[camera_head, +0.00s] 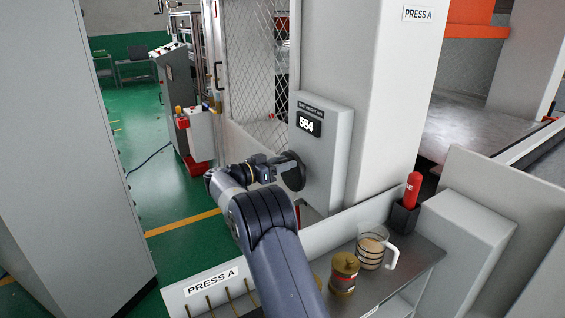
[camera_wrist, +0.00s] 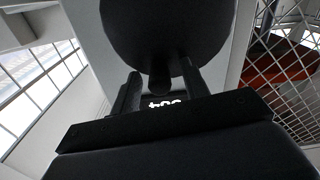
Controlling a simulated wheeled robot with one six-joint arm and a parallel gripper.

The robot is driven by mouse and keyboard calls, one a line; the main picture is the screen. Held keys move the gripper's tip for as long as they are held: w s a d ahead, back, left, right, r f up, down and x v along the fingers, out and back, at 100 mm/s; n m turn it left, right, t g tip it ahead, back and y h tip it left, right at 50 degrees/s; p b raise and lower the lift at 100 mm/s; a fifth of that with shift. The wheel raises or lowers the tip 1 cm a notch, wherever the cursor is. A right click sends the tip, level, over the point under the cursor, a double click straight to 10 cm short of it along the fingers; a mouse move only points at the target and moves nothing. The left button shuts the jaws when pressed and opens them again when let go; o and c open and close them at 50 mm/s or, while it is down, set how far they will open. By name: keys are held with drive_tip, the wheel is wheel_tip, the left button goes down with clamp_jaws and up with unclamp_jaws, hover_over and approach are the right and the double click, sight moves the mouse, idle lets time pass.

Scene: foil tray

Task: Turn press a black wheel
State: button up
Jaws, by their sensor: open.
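The black wheel (camera_head: 295,178) is mounted on the front of the grey press box, below a display (camera_head: 308,123) that reads 584. It is seen nearly edge-on and partly covered by my gripper (camera_head: 284,162). In the wrist view the wheel (camera_wrist: 165,30) is a large dark disc filling the top middle. A short dark knob or hub (camera_wrist: 159,78) hangs below it. My gripper (camera_wrist: 160,84) is open, with one finger on each side of that knob. I cannot tell whether either finger touches it.
A grey press column labelled PRESS A (camera_head: 418,14) stands behind the box. On the steel shelf (camera_head: 415,262) at lower right are a brown-gold tin (camera_head: 344,273), a clear jug (camera_head: 371,248) and a red bottle (camera_head: 412,190) in a black holder. A mesh guard (camera_head: 250,60) stands left of the column.

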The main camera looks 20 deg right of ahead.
clamp_jaws()
idle(0.3)
idle(0.3)
drive_tip(key=shift+w+f+n+b, duration=0.2)
drive_tip(key=shift+n+b, duration=0.3)
drive_tip(key=shift+b, duration=0.55)
drive_tip(key=shift+w+a+r+n+b, duration=0.1)
drive_tip(key=shift+w+r+n+b, duration=0.2)
drive_tip(key=shift+n, duration=0.35)
drive_tip(key=shift+w+a+r+n+b, duration=0.1)
drive_tip(key=shift+w+n+b, duration=0.25)
drive_tip(key=shift+n, duration=0.3)
unclamp_jaws()
